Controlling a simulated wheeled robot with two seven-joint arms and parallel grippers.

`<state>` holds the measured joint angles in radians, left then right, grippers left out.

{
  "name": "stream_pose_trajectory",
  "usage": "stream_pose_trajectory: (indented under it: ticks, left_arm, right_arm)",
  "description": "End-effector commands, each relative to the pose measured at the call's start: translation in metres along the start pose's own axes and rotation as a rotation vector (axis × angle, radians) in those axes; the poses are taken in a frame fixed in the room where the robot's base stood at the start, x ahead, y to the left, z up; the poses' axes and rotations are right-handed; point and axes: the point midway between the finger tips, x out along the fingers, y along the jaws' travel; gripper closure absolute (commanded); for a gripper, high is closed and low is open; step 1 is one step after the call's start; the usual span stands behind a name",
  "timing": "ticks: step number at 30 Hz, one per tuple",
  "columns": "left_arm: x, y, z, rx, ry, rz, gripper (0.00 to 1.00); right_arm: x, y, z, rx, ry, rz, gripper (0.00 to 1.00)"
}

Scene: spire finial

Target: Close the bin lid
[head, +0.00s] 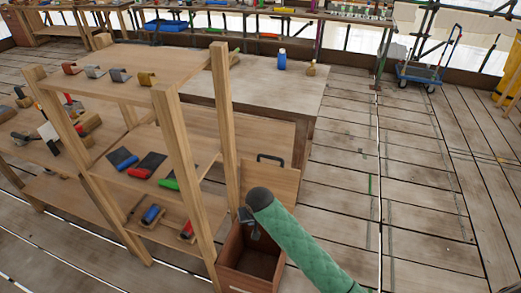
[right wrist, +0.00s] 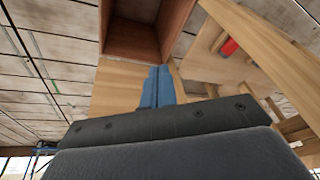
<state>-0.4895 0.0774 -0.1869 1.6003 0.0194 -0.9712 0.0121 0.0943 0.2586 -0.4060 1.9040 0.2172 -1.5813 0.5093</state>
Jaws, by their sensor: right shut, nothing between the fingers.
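The bin (head: 232,277) is a reddish-brown open wooden box at the bottom centre of the head view. It also shows at the top of the right wrist view (right wrist: 178,22), and its inside looks empty. Its lid (head: 278,185) is a lighter wood panel with a black handle (head: 271,157), standing up open at the bin's far side. In the right wrist view the lid (right wrist: 113,85) shows beside the fingers. My right gripper (head: 250,232) is shut and empty over the bin, its bluish fingers (right wrist: 158,86) close together. I cannot tell whether they touch the lid. My left gripper is out of view.
A wooden shelf rack (head: 185,150) with tools and coloured items stands close left of the bin, its post near my right gripper. A workbench (head: 290,90) stands behind the lid. The plank floor right of the bin is clear up to a blue cart (head: 420,75).

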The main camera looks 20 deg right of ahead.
Motion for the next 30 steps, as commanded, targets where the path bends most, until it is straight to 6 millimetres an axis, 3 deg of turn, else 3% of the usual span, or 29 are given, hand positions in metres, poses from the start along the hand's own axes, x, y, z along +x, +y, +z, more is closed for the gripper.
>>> stream_pose_trajectory:
  ticks: [1,9,15,24,30]
  left_arm:
    - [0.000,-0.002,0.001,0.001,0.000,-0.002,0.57]
    - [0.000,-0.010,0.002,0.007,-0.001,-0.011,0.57]
    - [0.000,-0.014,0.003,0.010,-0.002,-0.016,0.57]
    - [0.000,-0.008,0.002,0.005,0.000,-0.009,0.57]
    - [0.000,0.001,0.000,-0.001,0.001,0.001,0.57]
  right_arm:
    - [0.002,0.001,-0.019,0.012,0.003,0.010,1.00]
    - [0.010,0.008,-0.106,0.109,0.005,0.063,1.00]
    - [0.005,0.023,-0.173,0.197,0.016,0.113,1.00]
    - [-0.021,0.063,-0.277,0.361,0.050,0.197,1.00]
    - [-0.045,0.090,-0.330,0.464,0.076,0.240,1.00]
